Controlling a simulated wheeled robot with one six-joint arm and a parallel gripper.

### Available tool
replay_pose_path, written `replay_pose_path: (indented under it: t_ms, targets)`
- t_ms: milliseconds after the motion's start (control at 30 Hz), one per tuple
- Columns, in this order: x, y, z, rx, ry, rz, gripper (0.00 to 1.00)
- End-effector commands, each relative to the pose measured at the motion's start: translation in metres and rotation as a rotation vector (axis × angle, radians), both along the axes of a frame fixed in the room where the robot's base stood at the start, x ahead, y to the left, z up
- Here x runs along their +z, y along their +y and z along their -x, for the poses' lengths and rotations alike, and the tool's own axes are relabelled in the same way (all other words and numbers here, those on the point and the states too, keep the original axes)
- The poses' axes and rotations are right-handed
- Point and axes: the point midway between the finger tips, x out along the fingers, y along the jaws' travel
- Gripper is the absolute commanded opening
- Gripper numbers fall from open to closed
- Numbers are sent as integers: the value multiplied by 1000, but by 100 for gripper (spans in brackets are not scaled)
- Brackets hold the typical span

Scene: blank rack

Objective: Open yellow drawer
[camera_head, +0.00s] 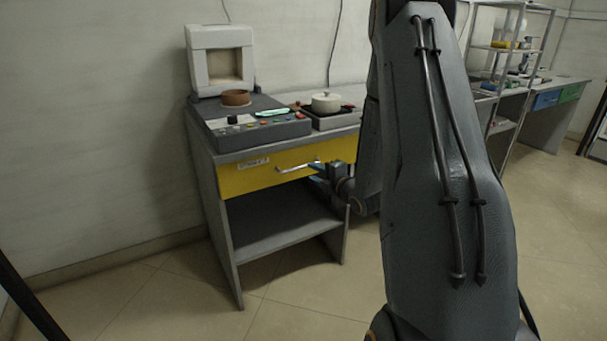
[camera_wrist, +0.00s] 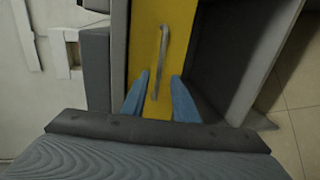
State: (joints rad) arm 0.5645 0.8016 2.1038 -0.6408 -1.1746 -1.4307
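The yellow drawer (camera_head: 265,173) sits flush in the grey desk, under its top. Its silver bar handle (camera_head: 298,167) is on the front face. In the wrist view the yellow front (camera_wrist: 172,25) runs up the middle, with the handle (camera_wrist: 163,50) lengthwise on it. My gripper (camera_wrist: 160,88) is open, its two blue fingers on either side of the handle's lower end. I cannot tell if they touch it. In the head view my gripper (camera_head: 318,172) is at the handle's right end, partly hidden by my arm.
The grey desk (camera_head: 228,230) has an open shelf below the drawer. On top stand a control panel (camera_head: 255,130), a white machine (camera_head: 222,60), a brown bowl (camera_head: 236,97) and a white pot (camera_head: 326,102). A metal rack (camera_head: 500,70) and another desk with blue (camera_head: 546,99) and green drawers stand at right.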

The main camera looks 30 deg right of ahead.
Motion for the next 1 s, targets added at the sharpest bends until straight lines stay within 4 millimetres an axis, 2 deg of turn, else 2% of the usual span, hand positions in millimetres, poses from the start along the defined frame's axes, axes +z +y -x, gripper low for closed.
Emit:
replay_pose_path:
  t_ms: [433,600,867,1000]
  targets:
    - [-12,3,-61,2,-1,1,27]
    - [-14,4,-71,1,0,-1,27]
    - [-14,4,-72,0,1,-2,27]
    - [-14,3,-72,0,1,-2,5]
